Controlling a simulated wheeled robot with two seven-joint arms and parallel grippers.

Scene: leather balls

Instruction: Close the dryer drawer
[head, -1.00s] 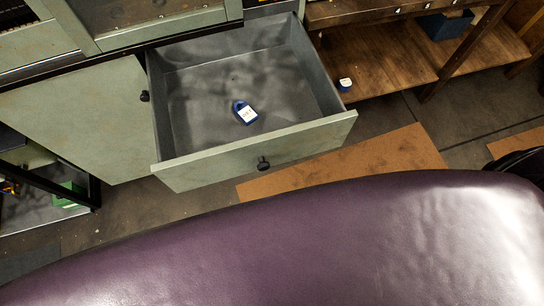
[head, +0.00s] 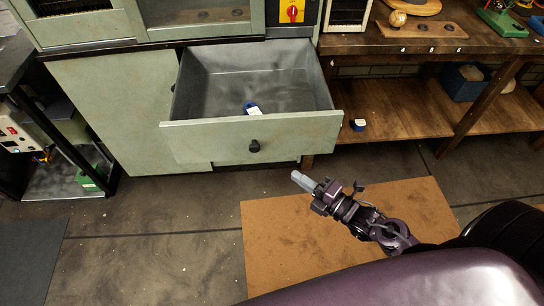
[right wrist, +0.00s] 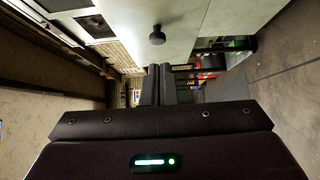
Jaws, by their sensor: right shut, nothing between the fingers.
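The dryer drawer (head: 240,140) is pulled out of the pale green cabinet (head: 115,110). It has a grey inside and a round black knob (head: 254,146) on its front. A small blue and white item (head: 252,109) lies in the drawer. My right gripper (head: 297,176) is shut and empty, in front of and below the drawer, to the right of the knob and apart from it. In the right wrist view, the shut fingers (right wrist: 158,84) point forward and a black knob (right wrist: 157,36) shows above them. My left gripper is not in view.
A wooden workbench (head: 440,45) with a lower shelf (head: 390,112) stands to the right of the cabinet. A brown mat (head: 280,240) lies on the floor below the drawer. A dark metal stand (head: 60,150) is at the left. The floor before the cabinet is clear.

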